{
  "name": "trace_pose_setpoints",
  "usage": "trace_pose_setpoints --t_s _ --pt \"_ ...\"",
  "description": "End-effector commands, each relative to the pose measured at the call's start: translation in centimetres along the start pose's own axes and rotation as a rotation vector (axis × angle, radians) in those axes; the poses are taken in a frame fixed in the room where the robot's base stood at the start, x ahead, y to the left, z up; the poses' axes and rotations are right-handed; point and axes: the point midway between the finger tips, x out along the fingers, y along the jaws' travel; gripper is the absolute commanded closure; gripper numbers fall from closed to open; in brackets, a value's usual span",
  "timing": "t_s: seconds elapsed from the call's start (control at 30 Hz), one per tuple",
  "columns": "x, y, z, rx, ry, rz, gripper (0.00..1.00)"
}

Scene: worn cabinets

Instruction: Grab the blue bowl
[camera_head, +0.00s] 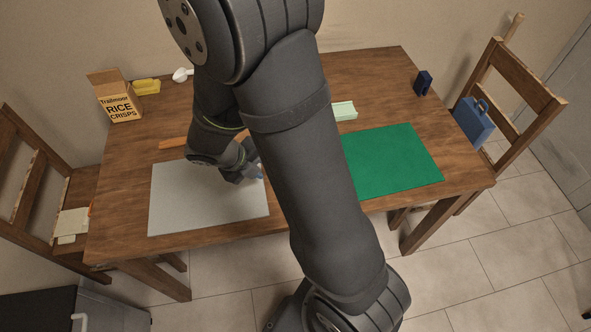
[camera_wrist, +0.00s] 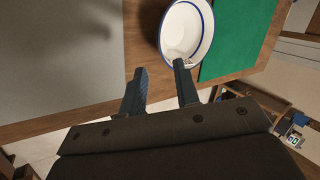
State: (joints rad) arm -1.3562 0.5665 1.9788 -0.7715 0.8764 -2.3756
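The bowl (camera_wrist: 187,25) is white with a blue rim line and shows at the top of the wrist view. It stands on bare table between the grey and green mats. My gripper (camera_wrist: 159,66) is open, with its two dark fingers apart and nothing seen between them. The right finger's tip overlaps the bowl's near edge in the picture; I cannot tell whether it touches. The left finger is outside the bowl. In the head view my gripper (camera_head: 246,173) is over the right part of the grey mat, and my arm hides the bowl's area.
The wooden table (camera_head: 384,85) holds a grey mat (camera_head: 200,205), a green mat (camera_head: 395,160), a cereal box (camera_head: 117,98), a yellow item (camera_head: 146,87), a pale green item (camera_head: 345,110) and a dark blue block (camera_head: 423,82). Chairs stand at both ends.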

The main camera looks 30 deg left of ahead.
Motion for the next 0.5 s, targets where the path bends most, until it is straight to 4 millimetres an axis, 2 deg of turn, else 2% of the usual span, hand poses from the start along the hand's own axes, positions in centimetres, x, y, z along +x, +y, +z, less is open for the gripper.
trace_pose_setpoints --t_s 0.1,0.2,0.5 --pt "2.3 0.0 -0.1 0.000 0.004 0.000 0.71" --pt "3.5 0.0 0.0 0.001 0.003 0.000 0.71" --pt "5.7 -0.1 0.0 0.002 0.004 0.000 0.71"
